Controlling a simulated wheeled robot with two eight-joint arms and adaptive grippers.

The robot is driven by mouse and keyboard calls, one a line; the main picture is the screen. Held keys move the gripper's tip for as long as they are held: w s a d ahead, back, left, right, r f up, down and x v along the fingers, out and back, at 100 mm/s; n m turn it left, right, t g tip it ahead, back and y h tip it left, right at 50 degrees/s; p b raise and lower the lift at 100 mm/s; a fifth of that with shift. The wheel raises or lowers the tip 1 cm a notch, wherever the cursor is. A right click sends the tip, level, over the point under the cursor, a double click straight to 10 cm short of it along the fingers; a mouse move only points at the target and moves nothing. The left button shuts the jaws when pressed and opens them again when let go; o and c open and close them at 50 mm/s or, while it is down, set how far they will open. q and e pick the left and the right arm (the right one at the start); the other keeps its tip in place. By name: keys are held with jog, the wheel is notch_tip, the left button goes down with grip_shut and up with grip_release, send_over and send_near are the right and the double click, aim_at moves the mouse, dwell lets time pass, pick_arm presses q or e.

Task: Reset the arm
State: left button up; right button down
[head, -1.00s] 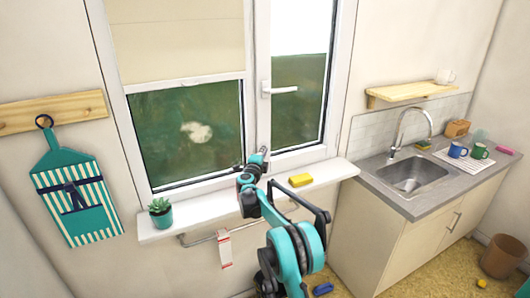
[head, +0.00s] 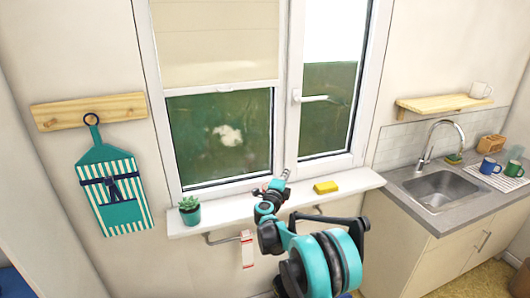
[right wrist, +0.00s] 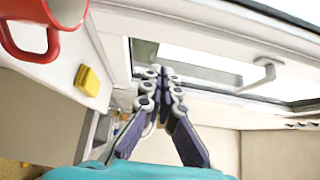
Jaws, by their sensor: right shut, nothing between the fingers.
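My right arm reaches up in the head view, with black and teal links. Its gripper (head: 285,174) is in front of the window, just above the sill. In the right wrist view the fingers (right wrist: 163,71) are together with nothing between them. A red mug (right wrist: 67,10) shows in part at the upper left of that view, cut off by the frame edge. My left gripper is not in view.
The white sill (head: 225,217) holds a potted plant (head: 189,210) and a yellow sponge (head: 326,187), also in the wrist view (right wrist: 88,80). A window handle (head: 314,98) juts out. The sink counter (head: 465,205) is at right.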

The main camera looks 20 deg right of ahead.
jog(key=s+a+r+n+t+y, duration=0.2)
jog(key=s+a+r+n+y, duration=0.2)
jog(key=a+r+n, duration=0.25)
jog(key=s+a+r+n+t+y, duration=0.2)
jog(key=s+a+r+n+y, duration=0.25)
jog(key=r, duration=0.25)
jog(key=s+a+n+g+y, duration=0.2)
jog(key=s+a+n+y, duration=0.1)
jog(key=s+a+n, duration=0.25)
jog(key=s+a+f+n+g+y, duration=0.1)
jog(key=s+f+n+g, duration=0.15)
jog(key=s, duration=0.45)
jog(key=s+a+f+n+g+y, duration=0.1)
jog(key=s+a+f+n+g, duration=0.2)
jog(key=s, duration=0.4)
jog(key=s+d+f+n+g+h, duration=0.1)
jog(key=s+d+f+g, duration=0.1)
jog(key=s+f, duration=0.5)
jog(key=s+d+f+n+g+h, duration=0.2)
jog(key=s+d+f, duration=0.2)
jog(key=s+f, duration=0.4)
jog(key=s, duration=0.5)
jog(key=shift+d, duration=0.3)
